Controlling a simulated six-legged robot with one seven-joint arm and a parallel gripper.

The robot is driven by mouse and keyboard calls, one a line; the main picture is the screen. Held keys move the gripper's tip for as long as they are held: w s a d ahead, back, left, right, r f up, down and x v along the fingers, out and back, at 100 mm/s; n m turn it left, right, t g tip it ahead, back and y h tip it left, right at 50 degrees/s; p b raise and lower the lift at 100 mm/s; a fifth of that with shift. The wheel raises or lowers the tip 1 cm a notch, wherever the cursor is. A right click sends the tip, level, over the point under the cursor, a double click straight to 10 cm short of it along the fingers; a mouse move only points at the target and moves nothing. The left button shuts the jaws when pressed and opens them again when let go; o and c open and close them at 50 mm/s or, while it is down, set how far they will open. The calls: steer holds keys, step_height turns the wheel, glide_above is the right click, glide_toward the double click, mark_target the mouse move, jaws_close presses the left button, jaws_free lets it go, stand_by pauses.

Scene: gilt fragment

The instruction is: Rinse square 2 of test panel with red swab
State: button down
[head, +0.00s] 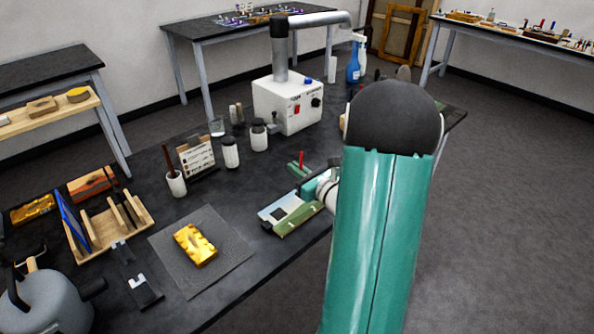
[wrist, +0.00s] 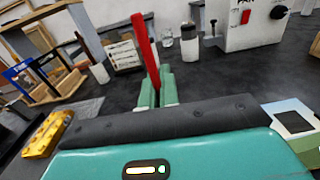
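A red swab (head: 301,157) stands roughly upright at my gripper (head: 301,170). In the wrist view the swab (wrist: 145,45) rises from between the green fingers of my gripper (wrist: 155,88), which are closed around its lower part. The swab's tip cannot be made out. A small pale board with a dark square (head: 283,213) lies at the table's front edge, just below my gripper in the head view; it also shows at the right of the wrist view (wrist: 293,122). It may be the test panel; my arm may hide part of it, and no square numbers are readable.
A gilt fragment (head: 195,243) lies on a grey mat (head: 230,262). Behind stand a cup with a brush (head: 176,184), a card stand (head: 197,157), lidded jars (head: 230,153) and a white box with a pipe (head: 287,104). A wooden rack (head: 108,224) is at left.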

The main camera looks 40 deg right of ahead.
steer(key=shift+w+f, duration=0.5)
steer(key=shift+f, duration=0.35)
steer(key=shift+w+f, duration=0.5)
steer(key=shift+f, duration=0.3)
steer(key=shift+f, duration=0.35)
steer(key=shift+d, duration=0.15)
